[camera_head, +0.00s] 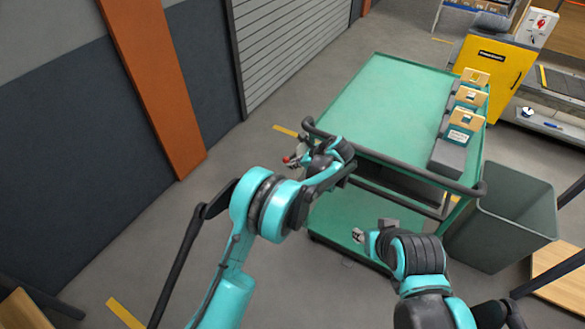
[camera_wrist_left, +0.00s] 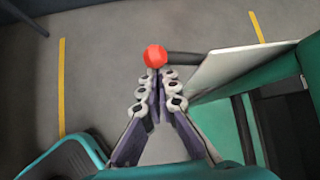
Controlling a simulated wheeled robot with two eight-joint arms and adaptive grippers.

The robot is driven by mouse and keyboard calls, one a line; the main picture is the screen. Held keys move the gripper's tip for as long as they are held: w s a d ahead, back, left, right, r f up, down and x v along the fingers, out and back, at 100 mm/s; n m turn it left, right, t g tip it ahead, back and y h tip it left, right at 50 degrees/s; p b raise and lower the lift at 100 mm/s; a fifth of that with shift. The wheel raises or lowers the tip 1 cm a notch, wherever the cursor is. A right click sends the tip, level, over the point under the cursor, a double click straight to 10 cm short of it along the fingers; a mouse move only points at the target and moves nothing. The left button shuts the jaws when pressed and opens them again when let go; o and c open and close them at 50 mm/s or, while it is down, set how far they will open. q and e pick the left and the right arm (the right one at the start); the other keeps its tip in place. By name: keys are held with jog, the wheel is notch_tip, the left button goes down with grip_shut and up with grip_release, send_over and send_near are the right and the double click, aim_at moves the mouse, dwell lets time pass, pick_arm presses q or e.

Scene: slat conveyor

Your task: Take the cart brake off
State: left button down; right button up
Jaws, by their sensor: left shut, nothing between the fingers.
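The green cart (camera_head: 400,95) stands ahead of me with a dark push handle along its near edge. The brake lever's red knob (camera_head: 286,160) shows at the cart's near left corner. In the left wrist view the red knob (camera_wrist_left: 155,56) sits on a dark rod (camera_wrist_left: 184,58) that runs right to a pale plate (camera_wrist_left: 236,66). My left gripper (camera_head: 295,158) is shut and empty. Its fingertips (camera_wrist_left: 158,76) are just below the knob in the wrist view; I cannot tell whether they touch it. My right gripper (camera_head: 358,236) is over the lower shelf, its fingers too small to judge.
Several grey devices with tan tops (camera_head: 464,118) line the cart's right side. A grey bin (camera_head: 505,225) stands right of the cart. A yellow cabinet (camera_head: 492,75) and conveyor are behind right. An orange post (camera_head: 155,85) and wall are left, with clear floor between.

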pick_arm(q)
jog(key=shift+w+r, duration=0.15)
jog(key=shift+r, duration=0.2)
jog(key=shift+d, duration=0.1)
dwell(0.3)
jog(key=v, duration=1.2)
jog(key=shift+r, duration=0.1)
